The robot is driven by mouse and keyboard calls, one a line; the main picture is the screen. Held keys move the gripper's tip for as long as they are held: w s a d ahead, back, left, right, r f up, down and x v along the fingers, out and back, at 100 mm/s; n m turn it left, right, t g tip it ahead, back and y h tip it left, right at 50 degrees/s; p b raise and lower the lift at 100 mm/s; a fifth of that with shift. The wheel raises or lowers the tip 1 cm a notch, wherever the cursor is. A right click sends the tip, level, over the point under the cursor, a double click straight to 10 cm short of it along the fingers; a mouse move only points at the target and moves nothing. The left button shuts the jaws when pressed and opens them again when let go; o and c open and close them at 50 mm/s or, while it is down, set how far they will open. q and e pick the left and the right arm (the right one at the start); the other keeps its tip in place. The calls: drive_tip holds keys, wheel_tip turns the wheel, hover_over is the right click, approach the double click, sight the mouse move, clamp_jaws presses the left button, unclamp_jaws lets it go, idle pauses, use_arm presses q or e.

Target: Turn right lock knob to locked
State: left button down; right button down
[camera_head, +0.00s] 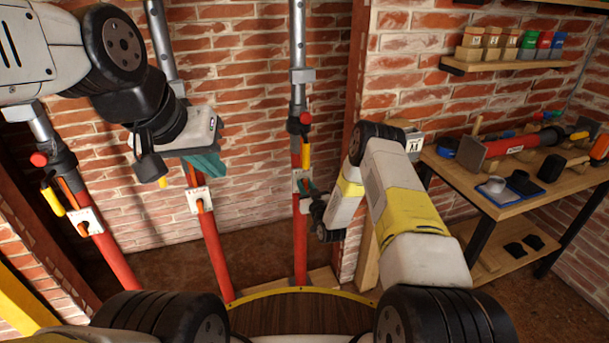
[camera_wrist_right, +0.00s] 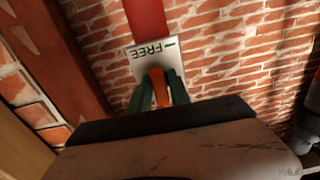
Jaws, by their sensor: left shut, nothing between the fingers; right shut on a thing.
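The right lock knob is an orange lever (camera_wrist_right: 160,88) on a white plate (camera_wrist_right: 149,58) fixed to the right red prop (camera_head: 300,238). The plate also shows in the head view (camera_head: 298,176). The word FREE and a green dash show on it; the rest is hidden. My right gripper (camera_wrist_right: 160,90) is shut on the knob, with its teal fingers on either side. In the head view my right gripper (camera_head: 308,190) is at the plate, mostly small and partly covered. My left gripper (camera_head: 207,163) is shut and empty, in front of the middle prop.
The middle prop (camera_head: 215,250) and left prop (camera_head: 112,255) carry similar plates. A workbench (camera_head: 500,205) with tools stands at the right, below a shelf (camera_head: 505,66) of small blocks. A brick wall lies behind the props.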

drive_tip(key=shift+f, duration=0.1)
idle(0.3)
drive_tip(key=c, duration=1.4)
unclamp_jaws()
drive_tip(key=shift+o, duration=0.2)
drive_tip(key=shift+s, duration=0.1)
drive_tip(key=v, duration=0.7)
drive_tip(key=shift+s, duration=0.3)
drive_tip(key=shift+s+d, duration=0.1)
drive_tip(key=shift+d, duration=0.05)
